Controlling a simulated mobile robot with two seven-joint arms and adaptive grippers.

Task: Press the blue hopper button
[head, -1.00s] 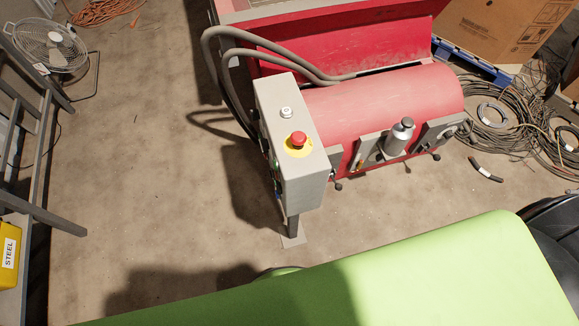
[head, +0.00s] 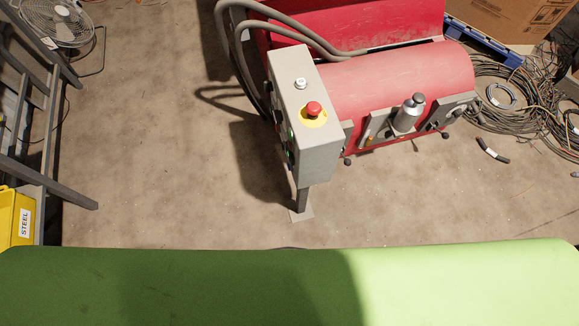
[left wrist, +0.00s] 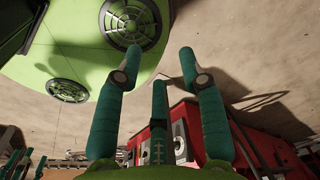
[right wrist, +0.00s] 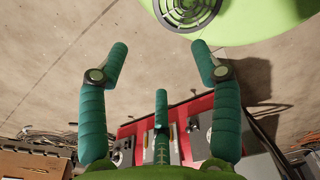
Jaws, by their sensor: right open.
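The grey control box (head: 305,95) stands on a post in front of the red machine. A red emergency button (head: 314,109) on a yellow disc and a small white button (head: 300,83) are on its top. Its left side is seen edge-on, with green parts and a small bluish spot low down; I cannot clearly make out the blue button. My left gripper (left wrist: 160,58) is open and empty, apart from the red machine below it in the left wrist view. My right gripper (right wrist: 160,52) is open and empty. Neither gripper shows in the head view.
The red machine (head: 395,85) stands behind and right of the box, with hoses at its back. A shelf with a yellow STEEL bin (head: 17,217) is at left, and a fan (head: 58,22) behind it. Cable coils (head: 515,95) lie at right. Floor left of the box is clear.

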